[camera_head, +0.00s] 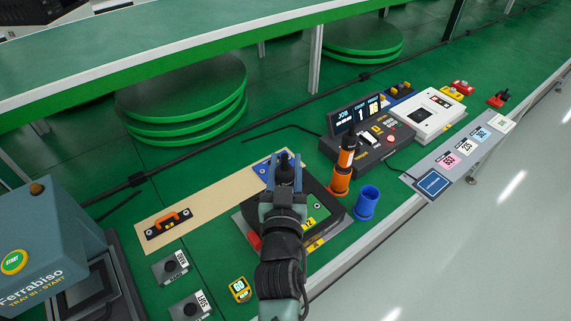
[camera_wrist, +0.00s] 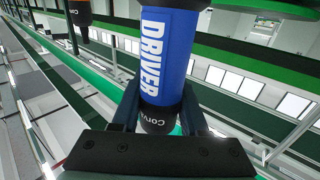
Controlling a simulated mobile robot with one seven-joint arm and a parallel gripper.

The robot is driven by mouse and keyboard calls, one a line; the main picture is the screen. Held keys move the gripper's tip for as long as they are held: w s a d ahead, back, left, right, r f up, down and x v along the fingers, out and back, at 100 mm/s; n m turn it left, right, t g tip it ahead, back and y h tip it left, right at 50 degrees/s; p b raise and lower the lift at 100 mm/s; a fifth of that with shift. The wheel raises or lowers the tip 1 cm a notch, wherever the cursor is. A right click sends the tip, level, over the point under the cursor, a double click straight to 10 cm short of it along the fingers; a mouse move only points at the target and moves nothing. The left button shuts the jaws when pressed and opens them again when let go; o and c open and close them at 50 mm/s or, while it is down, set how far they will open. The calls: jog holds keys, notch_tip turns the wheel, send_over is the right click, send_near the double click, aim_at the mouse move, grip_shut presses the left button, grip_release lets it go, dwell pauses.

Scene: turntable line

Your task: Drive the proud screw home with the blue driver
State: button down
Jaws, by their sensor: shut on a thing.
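My gripper (camera_head: 284,185) is shut on the blue driver (camera_wrist: 168,50), which fills the upper middle of the wrist view. Its blue body reads "DRIVER" and its black end sits between my two fingers. In the head view only a dark end of the driver (camera_head: 284,163) shows above my gripper. The proud screw and the driver's tip are hidden, so contact cannot be told. The blue holder (camera_head: 367,203) to the right looks empty.
An orange driver (camera_head: 347,150) stands in an orange holder (camera_head: 340,181) close right of my gripper. A black console with a lit display (camera_head: 357,115) stands behind it. Dark blocks (camera_head: 171,267) stand front left.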

aim_at(285, 155)
jog(key=shift+f, duration=0.1)
jog(key=shift+r+p, duration=2.65)
jog(key=shift+r, duration=0.45)
